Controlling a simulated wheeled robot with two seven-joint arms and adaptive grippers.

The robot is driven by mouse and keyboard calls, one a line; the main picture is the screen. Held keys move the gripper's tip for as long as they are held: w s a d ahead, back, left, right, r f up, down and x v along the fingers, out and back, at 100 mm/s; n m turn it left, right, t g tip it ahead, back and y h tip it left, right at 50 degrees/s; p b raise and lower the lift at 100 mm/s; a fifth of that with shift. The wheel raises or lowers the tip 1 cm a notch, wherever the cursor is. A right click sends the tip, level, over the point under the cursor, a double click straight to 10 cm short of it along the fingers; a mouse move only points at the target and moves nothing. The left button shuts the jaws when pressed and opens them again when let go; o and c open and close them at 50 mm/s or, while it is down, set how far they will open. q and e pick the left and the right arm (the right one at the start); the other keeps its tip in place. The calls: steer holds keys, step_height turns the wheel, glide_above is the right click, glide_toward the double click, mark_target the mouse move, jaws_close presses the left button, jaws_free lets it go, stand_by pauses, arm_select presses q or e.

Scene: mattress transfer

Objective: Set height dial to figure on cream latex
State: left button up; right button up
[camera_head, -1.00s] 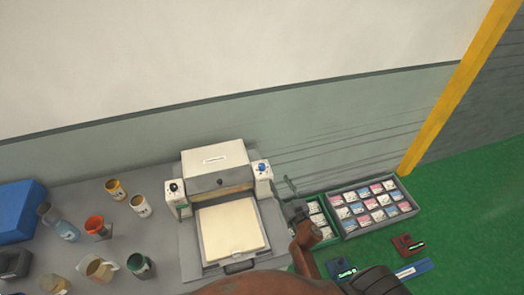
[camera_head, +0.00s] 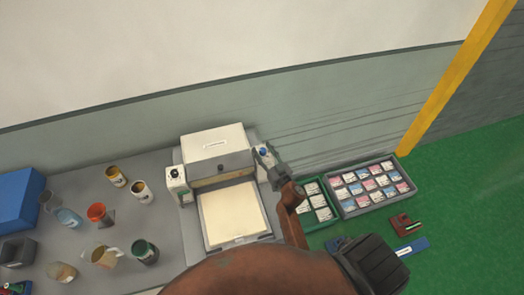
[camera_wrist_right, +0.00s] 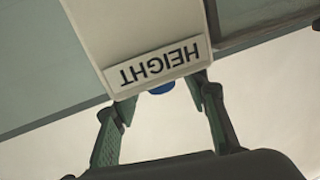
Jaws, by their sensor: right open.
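A machine with a cream-white top (camera_head: 214,141) stands on the grey table. A flat cream slab (camera_head: 232,213) lies on its tray. The blue height dial (camera_head: 263,152) is on the machine's right post; in the right wrist view its blue edge (camera_wrist_right: 161,88) shows below the upside-down HEIGHT label (camera_wrist_right: 153,63). My right gripper (camera_head: 264,160) is at this post. In the wrist view its green fingers (camera_wrist_right: 165,97) are spread apart on both sides of the dial, open. I cannot tell whether they touch it. The dial's pointer and figures are hidden. My left gripper is not in view.
A black dial (camera_head: 174,173) is on the machine's left post. Cups and jugs (camera_head: 103,256) crowd the table's left side. A grey tray of small cards (camera_head: 392,200) and a green-rimmed tray (camera_head: 333,221) lie right of the machine. A blue box (camera_head: 16,200) stands far left.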

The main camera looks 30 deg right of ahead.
steer(key=shift+w, duration=0.1)
steer(key=shift+c, duration=0.5)
steer(key=shift+a, duration=0.1)
jaws_close()
steer(key=shift+n+y+p, duration=0.9)
steer(key=shift+n+y, duration=0.3)
steer(key=shift+y, duration=0.5)
steer(key=shift+d+n+g+y, duration=0.25)
steer(key=shift+n+y, duration=0.25)
steer(key=shift+y, duration=0.3)
steer(key=n+g+y, duration=0.1)
steer(key=y, duration=0.1)
steer(key=shift+f+n+y+b, duration=0.15)
steer(key=shift+n+y+b, duration=0.15)
steer(key=shift+n+b, duration=0.1)
steer(key=n+g+y+b, duration=0.2)
steer(key=y+b, duration=0.1)
steer(key=b, duration=0.1)
steer(key=n+g+y+b, duration=0.3)
steer(key=y+b, duration=0.1)
steer(key=b, duration=0.1)
steer(key=shift+f+n, duration=0.15)
steer(key=shift+n, duration=0.15)
steer(key=shift+a+n+g+y+b, duration=0.1)
steer(key=shift+n+g+y+b, duration=0.4)
steer(key=shift+b, duration=0.35)
steer(key=shift+r+g+b, duration=0.25)
steer(key=shift+g+b, duration=0.15)
steer(key=shift+g, duration=0.05)
